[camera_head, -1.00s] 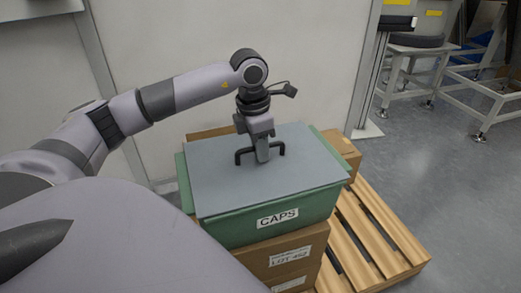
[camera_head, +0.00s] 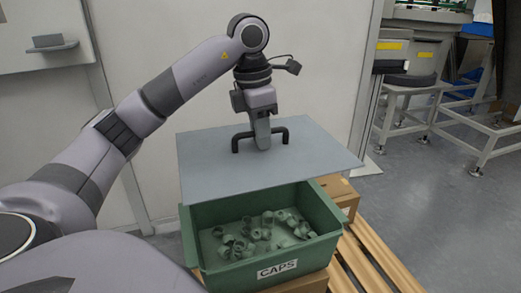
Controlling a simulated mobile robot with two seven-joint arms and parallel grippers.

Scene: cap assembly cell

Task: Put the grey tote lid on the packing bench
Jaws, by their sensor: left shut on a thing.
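The grey tote lid (camera_head: 215,165) is a flat sheet with a black handle (camera_head: 283,134) on top. My left gripper (camera_head: 262,143) is shut on the lid's handle and holds the lid above the green tote, apart from its front rim. The green tote (camera_head: 312,262) is labelled CAPS and holds several pale caps (camera_head: 262,232). The lid hides the tote's back part. The packing bench cannot be made out for certain. My right gripper is not in view.
The tote stands on cardboard boxes (camera_head: 340,190) on a wooden pallet (camera_head: 372,262). A pale wall (camera_head: 300,60) is close behind. White-framed stands (camera_head: 400,110) are at the back right. Grey floor (camera_head: 445,210) is clear on the right.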

